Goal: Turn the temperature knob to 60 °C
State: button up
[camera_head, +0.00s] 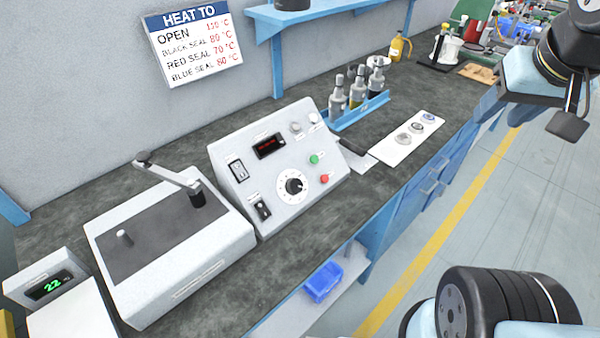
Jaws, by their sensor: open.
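My gripper (545,118) is at the upper right, partly cut off by the frame edge. It is open, over the floor side of the bench, well apart from the knob and touching nothing.
Rocker switches, a green button (314,159) and a red button (324,179) surround the knob. A white lever unit (190,275) stands left. A blue rack (355,112) with bottles is behind right. A wall sign (193,42) lists heating temperatures. The bench front is clear.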

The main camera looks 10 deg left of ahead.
aim_at(294, 186)
jog(key=u, duration=0.65)
jog(key=k, duration=1.15)
jog(key=z, duration=0.6)
jog(key=i, duration=0.5)
